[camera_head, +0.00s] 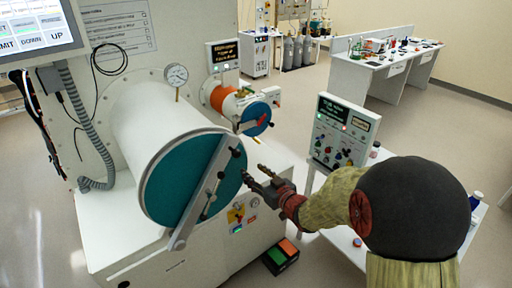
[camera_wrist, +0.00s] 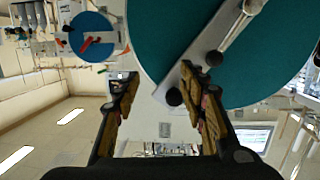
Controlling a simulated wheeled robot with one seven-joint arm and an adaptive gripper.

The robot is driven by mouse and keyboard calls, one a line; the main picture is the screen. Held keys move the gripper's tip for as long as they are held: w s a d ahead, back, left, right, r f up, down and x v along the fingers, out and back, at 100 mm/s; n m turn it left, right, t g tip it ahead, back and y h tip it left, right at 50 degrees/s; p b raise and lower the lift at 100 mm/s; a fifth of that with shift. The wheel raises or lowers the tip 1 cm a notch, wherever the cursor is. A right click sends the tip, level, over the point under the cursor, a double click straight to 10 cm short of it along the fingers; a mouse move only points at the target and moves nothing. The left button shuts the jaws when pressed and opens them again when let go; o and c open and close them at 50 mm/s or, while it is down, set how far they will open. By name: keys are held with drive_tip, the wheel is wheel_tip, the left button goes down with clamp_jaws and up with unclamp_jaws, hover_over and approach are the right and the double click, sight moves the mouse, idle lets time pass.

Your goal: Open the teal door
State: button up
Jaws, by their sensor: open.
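The teal door (camera_head: 172,178) is a large round disc on the end of a white cylinder. It looks shut, flush with the cylinder. A grey bar (camera_head: 206,188) runs slantwise across it, with dark knobs along it. In the wrist view the teal door (camera_wrist: 160,35) fills the upper right, and the bar's end shows a black knob (camera_wrist: 173,97). My gripper (camera_head: 255,179) is just right of the bar's upper part. In the wrist view my gripper (camera_wrist: 164,95) is open and empty. The knob appears between the fingers, nearer the right one; whether it lies between them in depth is unclear.
A smaller blue round door (camera_head: 256,119) with a red handle sits behind on the right. A control panel (camera_head: 343,133) stands right of my gripper. A red-and-green pedal box (camera_head: 281,257) lies on the floor. A screen (camera_head: 38,32) hangs at upper left.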

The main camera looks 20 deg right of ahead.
sight(238, 155)
wheel_tip(238, 155, up, 5)
drive_tip(key=a+t+y, duration=0.2)
drive_tip(key=x, duration=0.7)
drive_tip(key=shift+w+a+f, duration=0.15)
drive_tip(key=shift+w+f, duration=0.1)
drive_tip(key=shift+w, duration=0.1)
drive_tip(key=c, duration=0.3)
drive_tip(key=c, duration=0.8)
